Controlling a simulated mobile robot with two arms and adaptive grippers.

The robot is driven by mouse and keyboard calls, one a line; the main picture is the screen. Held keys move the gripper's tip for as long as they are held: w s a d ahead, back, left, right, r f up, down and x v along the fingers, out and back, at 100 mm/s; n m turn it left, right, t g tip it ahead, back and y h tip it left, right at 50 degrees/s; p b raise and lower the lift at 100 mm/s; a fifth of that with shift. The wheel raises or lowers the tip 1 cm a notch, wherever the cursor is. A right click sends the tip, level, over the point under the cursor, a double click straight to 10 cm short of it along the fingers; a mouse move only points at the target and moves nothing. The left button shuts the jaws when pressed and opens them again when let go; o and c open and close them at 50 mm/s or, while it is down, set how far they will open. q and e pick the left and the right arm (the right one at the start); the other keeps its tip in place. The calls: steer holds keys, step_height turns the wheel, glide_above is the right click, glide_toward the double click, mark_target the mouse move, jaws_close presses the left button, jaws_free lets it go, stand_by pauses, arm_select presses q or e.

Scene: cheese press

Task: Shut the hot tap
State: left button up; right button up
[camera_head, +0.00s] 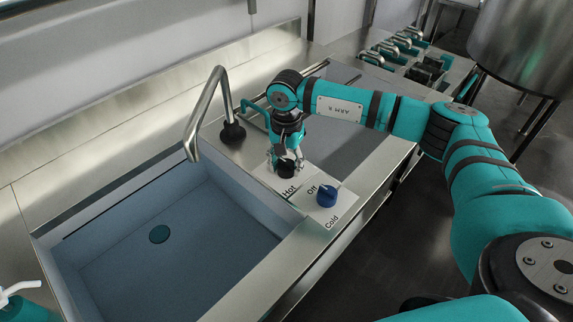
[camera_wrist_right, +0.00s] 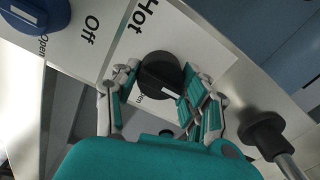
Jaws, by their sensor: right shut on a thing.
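The hot tap knob (camera_head: 287,166) is black and stands on a white plate marked "Hot" (camera_head: 290,190), beside the sink. In the right wrist view the black knob (camera_wrist_right: 160,76) shows a pale mark on its top, with part of the word "Open" beside it. My right gripper (camera_head: 285,160) comes down over the knob and is shut on it; in the wrist view its fingers (camera_wrist_right: 158,88) sit on either side. The blue cold knob (camera_head: 327,196) stands next to it, near the words "Off" and "Cold". My left gripper is not in view.
Several clamp-like metal handles (camera_head: 405,42) stand at the back right. A large steel vat (camera_head: 525,45) is at the far right.

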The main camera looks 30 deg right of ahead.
mark_target(287, 162)
steer(key=shift+w+r, duration=0.1)
steer(key=o, duration=1.2)
step_height(287, 162, up, 12)
stand_by(0.3)
